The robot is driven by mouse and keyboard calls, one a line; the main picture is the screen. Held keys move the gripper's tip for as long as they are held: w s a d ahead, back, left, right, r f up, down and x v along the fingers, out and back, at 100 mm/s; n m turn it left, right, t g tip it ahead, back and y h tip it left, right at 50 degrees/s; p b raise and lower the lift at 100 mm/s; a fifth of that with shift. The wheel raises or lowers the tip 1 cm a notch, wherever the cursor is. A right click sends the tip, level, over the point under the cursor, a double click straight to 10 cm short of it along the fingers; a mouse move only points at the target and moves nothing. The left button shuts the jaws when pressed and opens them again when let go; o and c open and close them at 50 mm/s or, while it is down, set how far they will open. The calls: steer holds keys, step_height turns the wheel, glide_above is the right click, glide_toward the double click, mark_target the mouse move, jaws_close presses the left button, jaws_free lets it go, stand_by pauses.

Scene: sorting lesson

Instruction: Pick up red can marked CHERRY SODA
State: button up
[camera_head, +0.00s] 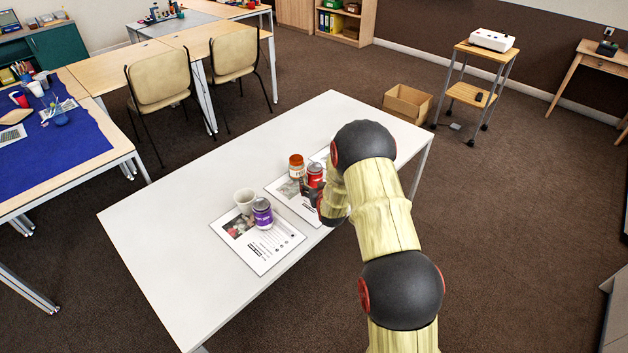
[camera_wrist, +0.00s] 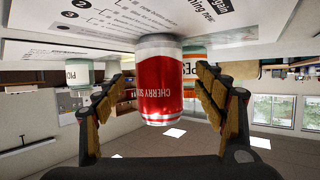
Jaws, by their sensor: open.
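The red can marked CHERRY SODA (camera_wrist: 160,85) appears upside down in the wrist view, on a printed sheet, between my gripper's two fingers. My gripper (camera_wrist: 160,105) is open, with a finger on either side of the can; I cannot tell whether either touches it. In the head view the red can (camera_head: 315,174) stands on the white table, partly hidden by my gripper (camera_head: 314,192). A jar with an orange lid (camera_head: 297,162) stands close behind it; in the wrist view its orange-and-white label (camera_wrist: 195,68) shows behind the can.
A purple can (camera_head: 263,214) and a white cup (camera_head: 245,200) stand on another sheet (camera_head: 262,252) to the left. A pale jar (camera_wrist: 78,75) shows at the left in the wrist view. The white table's left part (camera_head: 160,230) is bare.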

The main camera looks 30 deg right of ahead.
mark_target(315, 179)
steer(key=b+x, duration=0.1)
steer(key=x, duration=0.2)
steer(key=shift+w+d+f, duration=0.1)
steer(key=shift+w+f, duration=0.1)
steer(key=shift+w, duration=0.05)
steer(key=shift+c, duration=1.1)
steer(key=c, duration=0.7)
steer(key=shift+r, duration=0.15)
